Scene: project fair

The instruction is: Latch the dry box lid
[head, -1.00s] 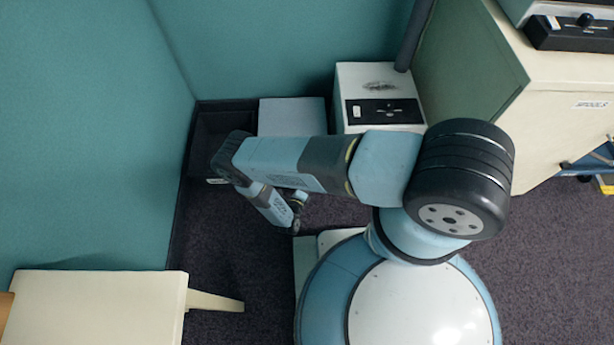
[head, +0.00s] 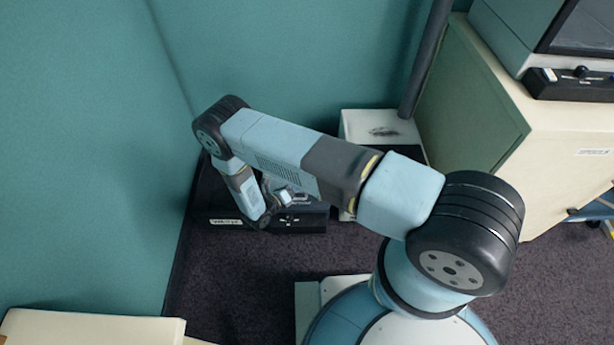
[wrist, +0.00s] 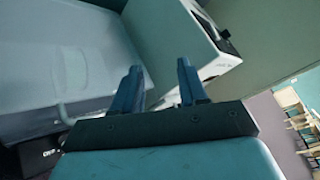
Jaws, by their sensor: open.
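In the wrist view, a large pale, smooth-topped box (wrist: 65,60) fills the left side; I take it to be the dry box. In the head view, my arm hides most of the box area; a dark front (head: 300,223) shows below the wrist.
A white box (head: 362,123) stands to the right, near a dark upright pole (head: 425,62). A cream cabinet (head: 555,130) is farther right. Teal partition walls (head: 300,60) close off the back and left. A cream table (head: 90,328) is at lower left. Dark carpet (head: 240,275) lies open in front.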

